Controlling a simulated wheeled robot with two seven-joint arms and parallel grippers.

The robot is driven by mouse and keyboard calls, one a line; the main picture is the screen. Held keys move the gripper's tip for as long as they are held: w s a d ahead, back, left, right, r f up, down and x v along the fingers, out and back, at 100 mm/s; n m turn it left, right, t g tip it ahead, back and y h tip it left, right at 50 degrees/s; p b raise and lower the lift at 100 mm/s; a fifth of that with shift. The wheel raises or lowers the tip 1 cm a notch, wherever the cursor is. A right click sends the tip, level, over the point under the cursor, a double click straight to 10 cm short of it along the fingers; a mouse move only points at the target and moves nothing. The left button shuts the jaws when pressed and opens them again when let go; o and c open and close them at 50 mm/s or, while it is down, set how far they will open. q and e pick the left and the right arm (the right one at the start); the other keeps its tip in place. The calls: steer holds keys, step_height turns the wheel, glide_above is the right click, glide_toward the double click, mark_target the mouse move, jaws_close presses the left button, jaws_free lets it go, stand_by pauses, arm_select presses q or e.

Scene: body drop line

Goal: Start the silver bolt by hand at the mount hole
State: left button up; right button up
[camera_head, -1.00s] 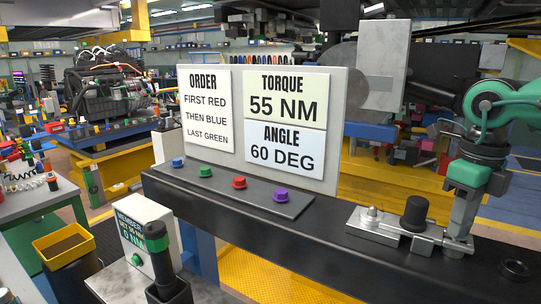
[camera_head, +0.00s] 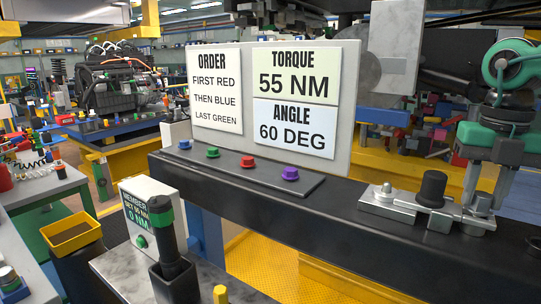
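A silver bolt head (camera_head: 387,187) stands on the left end of the metal mount bracket (camera_head: 405,207), which lies on the black beam. A black cylinder (camera_head: 432,188) rises from the bracket's middle. My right gripper (camera_head: 483,205) points down at the bracket's right end. My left gripper is not in view.
The black beam (camera_head: 350,210) carries blue (camera_head: 185,144), green (camera_head: 213,152), red (camera_head: 247,161) and purple (camera_head: 290,173) caps on a strip, below a sign board (camera_head: 346,120). A handled tool (camera_head: 168,240) stands front left near a yellow bin (camera_head: 72,233).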

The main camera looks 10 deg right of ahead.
steer(key=o, duration=0.4)
steer(key=shift+o, duration=0.2)
